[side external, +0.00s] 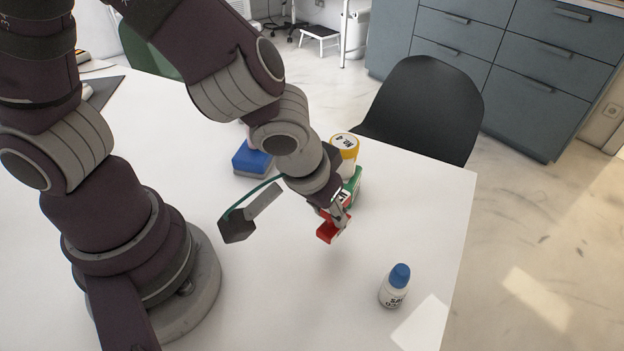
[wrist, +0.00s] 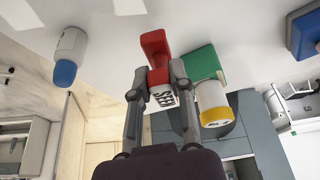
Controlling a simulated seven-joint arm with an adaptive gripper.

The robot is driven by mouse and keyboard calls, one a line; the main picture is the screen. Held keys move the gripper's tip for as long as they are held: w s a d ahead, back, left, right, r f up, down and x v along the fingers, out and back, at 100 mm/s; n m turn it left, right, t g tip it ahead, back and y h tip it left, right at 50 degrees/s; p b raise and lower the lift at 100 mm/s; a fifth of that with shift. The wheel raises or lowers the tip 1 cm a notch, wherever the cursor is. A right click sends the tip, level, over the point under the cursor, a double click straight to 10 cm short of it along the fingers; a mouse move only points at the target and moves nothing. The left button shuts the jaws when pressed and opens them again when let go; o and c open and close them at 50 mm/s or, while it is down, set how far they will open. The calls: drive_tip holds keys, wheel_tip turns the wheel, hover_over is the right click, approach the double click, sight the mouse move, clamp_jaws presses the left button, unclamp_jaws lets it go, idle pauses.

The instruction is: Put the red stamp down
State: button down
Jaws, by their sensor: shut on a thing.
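The red stamp (side external: 328,229) is held by my gripper (side external: 341,209) over the white table. In the wrist view, the red stamp (wrist: 154,46) sits between the two fingertips of my gripper (wrist: 157,88), with its white lettered face toward my palm. My gripper is shut on it. A faint shadow lies on the table below it, and I cannot tell how large the gap is. Part of the stamp is hidden by the fingers in the side view.
Close behind my gripper stand a green block (side external: 355,184) and a white bottle with a yellow lid (side external: 346,152). A blue block (side external: 250,160) lies farther left. A blue-capped bottle (side external: 394,290) stands front right. The table (side external: 290,305) is bare in front.

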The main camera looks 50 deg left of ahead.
drive_tip(key=s+d+r+m+g+h, duration=0.2)
drive_tip(key=s+d+m+g, duration=0.25)
drive_tip(key=m, duration=1.05)
drive_tip(key=s+d+r+m+g+h, duration=0.15)
drive_tip(key=s+d+m+g, duration=0.35)
drive_tip(key=m, duration=0.9)
drive_tip(key=shift+m+t+h, duration=0.3)
drive_tip(key=shift+t+h, duration=0.05)
drive_tip(key=shift+t, duration=0.6)
drive_tip(key=f, duration=0.5)
drive_tip(key=a+f, duration=0.1)
drive_tip(key=f, duration=0.2)
drive_tip(key=shift+s, duration=0.3)
drive_tip(key=c, duration=1)
unclamp_jaws()
